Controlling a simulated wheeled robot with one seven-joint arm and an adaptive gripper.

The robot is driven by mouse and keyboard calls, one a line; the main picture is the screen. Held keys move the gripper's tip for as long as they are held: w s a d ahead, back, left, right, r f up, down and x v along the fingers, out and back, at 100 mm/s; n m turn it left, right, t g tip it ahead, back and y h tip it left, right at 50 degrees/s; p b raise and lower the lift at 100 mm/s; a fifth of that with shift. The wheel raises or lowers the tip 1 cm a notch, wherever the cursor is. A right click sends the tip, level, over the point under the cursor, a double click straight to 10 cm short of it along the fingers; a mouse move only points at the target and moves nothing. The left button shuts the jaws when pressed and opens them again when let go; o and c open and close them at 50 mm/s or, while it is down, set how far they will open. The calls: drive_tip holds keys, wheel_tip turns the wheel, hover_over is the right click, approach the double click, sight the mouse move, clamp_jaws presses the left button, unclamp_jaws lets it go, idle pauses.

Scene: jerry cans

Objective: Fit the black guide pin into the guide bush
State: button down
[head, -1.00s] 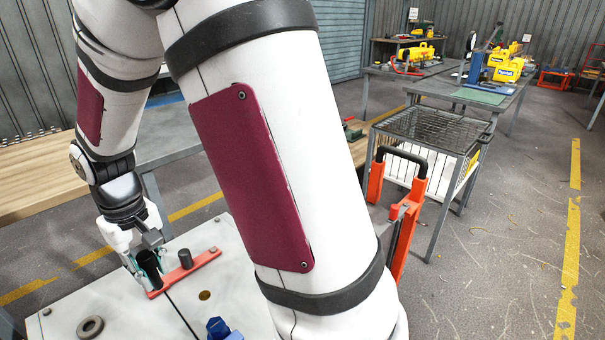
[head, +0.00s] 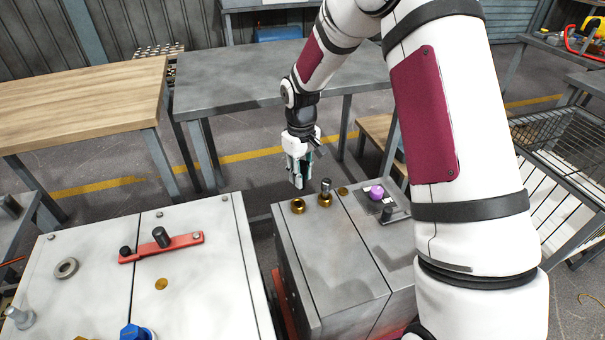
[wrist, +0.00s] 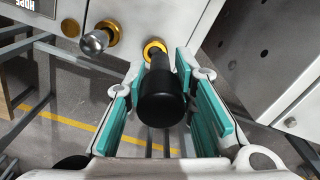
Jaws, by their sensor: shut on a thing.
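The black guide pin (wrist: 163,98) is held between the teal finger pads of my gripper (wrist: 163,112) in the wrist view. Its wide head faces the camera and its thinner shaft points toward a brass guide bush (wrist: 154,46), overlapping the ring's lower edge. In the head view my gripper (head: 299,181) hangs just above and behind this open bush (head: 298,206), near the grey cabinet's far edge. The bush looks empty there, with the gripper apart from it. The held pin is hard to make out in the head view.
A second brass bush (head: 325,201) close by holds an upright silver-topped pin (head: 325,186). A plate with a purple knob (head: 376,193) lies further right. On the white cabinet, a red holder (head: 185,243) carries another dark pin (head: 161,237). A grey table (head: 270,75) stands behind.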

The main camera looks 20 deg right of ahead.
drive_tip(key=shift+n, duration=0.7)
drive_tip(key=w+f, duration=0.1)
drive_tip(key=f, duration=0.1)
drive_tip(key=w+f, duration=0.2)
drive_tip(key=shift+p, duration=0.3)
drive_tip(key=shift+f, duration=0.1)
drive_tip(key=shift+a+f+b, duration=0.1)
drive_tip(key=shift+f+b, duration=1.05)
drive_tip(key=shift+f, duration=0.95)
drive_tip(key=shift+f+b, duration=1.1)
drive_tip(key=shift+f, duration=0.65)
drive_tip(key=c, duration=1.3)
unclamp_jaws()
drive_tip(key=shift+r, duration=0.1)
